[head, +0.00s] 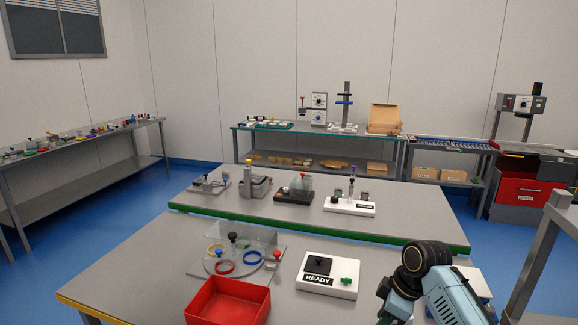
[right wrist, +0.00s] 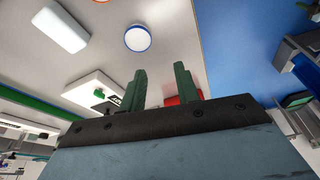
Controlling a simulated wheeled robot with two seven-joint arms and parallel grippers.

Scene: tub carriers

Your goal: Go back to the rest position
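My right gripper (right wrist: 160,80) shows in the right wrist view as two dark green fingers standing apart, with nothing visible between them. In the head view my right arm (head: 430,278) bends at the lower right, over the right part of the near table (head: 150,262); its fingers do not show there. My left arm and left gripper are not in the head view.
On the near table stand a red tray (head: 228,302), a round fixture with coloured rings (head: 232,262) and a clear shield, and a white READY box (head: 330,274). A white block (head: 474,282) lies behind my arm. A grey post (head: 535,265) stands at right.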

